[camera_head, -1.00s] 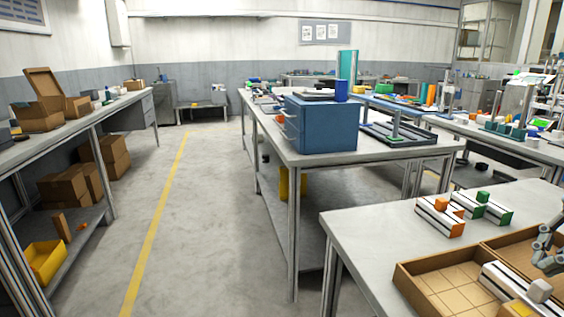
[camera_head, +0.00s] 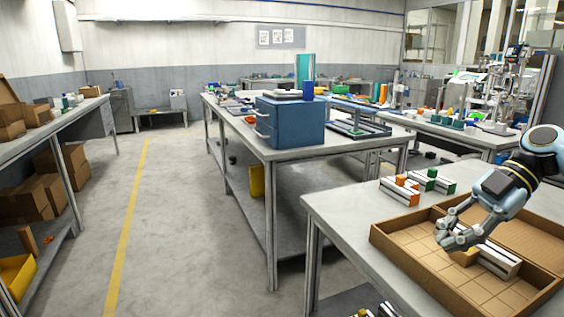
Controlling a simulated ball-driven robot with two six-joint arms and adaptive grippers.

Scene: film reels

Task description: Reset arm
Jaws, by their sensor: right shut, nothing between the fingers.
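My right gripper (camera_head: 445,238) hangs over the left part of a brown divided tray (camera_head: 392,250) on the near table. Its fingers are shut with nothing between them. A striped white and black block (camera_head: 500,260) lies in the tray, right of the fingers, with a tan piece (camera_head: 465,257) at its left end, partly hidden by the gripper. The fingers look above or beside the tan piece; I cannot tell whether they touch it. My left gripper is out of view.
Striped blocks with orange (camera_head: 400,189) and green (camera_head: 432,181) pieces stand on the near table (camera_head: 345,208) behind the tray. A blue drawer box (camera_head: 290,122) is on the middle table. The floor aisle (camera_head: 190,220) at left is clear.

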